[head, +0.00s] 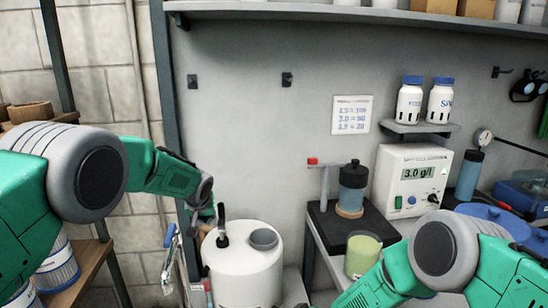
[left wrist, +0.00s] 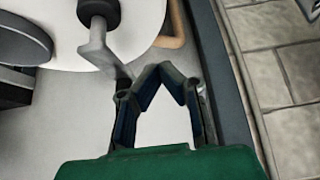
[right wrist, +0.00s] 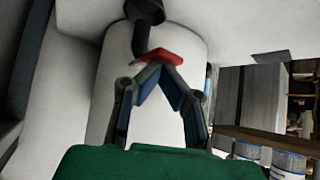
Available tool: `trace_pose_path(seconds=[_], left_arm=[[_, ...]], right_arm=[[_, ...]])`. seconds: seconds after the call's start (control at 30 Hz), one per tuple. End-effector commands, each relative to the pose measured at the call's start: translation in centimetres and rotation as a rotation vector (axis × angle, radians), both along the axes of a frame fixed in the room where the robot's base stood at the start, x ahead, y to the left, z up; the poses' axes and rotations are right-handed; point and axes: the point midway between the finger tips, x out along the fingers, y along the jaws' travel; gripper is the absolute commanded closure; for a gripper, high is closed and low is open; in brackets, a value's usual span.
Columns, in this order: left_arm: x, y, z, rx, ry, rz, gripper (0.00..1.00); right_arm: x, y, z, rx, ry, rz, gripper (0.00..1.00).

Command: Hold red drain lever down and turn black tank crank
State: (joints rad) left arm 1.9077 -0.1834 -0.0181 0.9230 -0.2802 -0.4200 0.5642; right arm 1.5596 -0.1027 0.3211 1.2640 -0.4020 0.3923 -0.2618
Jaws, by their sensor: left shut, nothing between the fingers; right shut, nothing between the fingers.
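The white tank (head: 240,268) stands at the lower middle of the head view. Its black crank handle (head: 222,228) rises upright from the top; in the left wrist view the black knob (left wrist: 98,10) sits on a grey crank arm (left wrist: 100,50). My left gripper (left wrist: 163,68) is shut and empty beside the crank arm; contact is unclear. The red lever (right wrist: 162,57) shows in the right wrist view against the white tank, below a dark fitting. My right gripper (right wrist: 155,66) is shut and empty, its tips overlapping the lever; I cannot tell if they press it. The head view hides this gripper.
A meter box (head: 408,180) is farther right. A grey post (head: 168,110) stands behind my left arm.

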Motion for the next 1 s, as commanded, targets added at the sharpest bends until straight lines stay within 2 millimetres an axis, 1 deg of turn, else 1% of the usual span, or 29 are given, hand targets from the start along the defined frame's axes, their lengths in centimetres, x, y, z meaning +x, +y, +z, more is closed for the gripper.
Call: trace_pose_path(seconds=[0.23,0.77,1.0], left_arm=[[0.0,0.0,0.0,0.000,0.000,0.000,1.00],[0.0,0.0,0.0,0.000,0.000,0.000,1.00],[0.0,0.0,0.0,0.000,0.000,0.000,1.00]], right_arm=[[0.0,0.0,-0.3,-0.001,0.001,0.000,1.00],[0.0,0.0,-1.9,0.000,0.001,-0.001,1.00],[0.0,0.0,-1.9,0.000,0.002,0.000,1.00]])
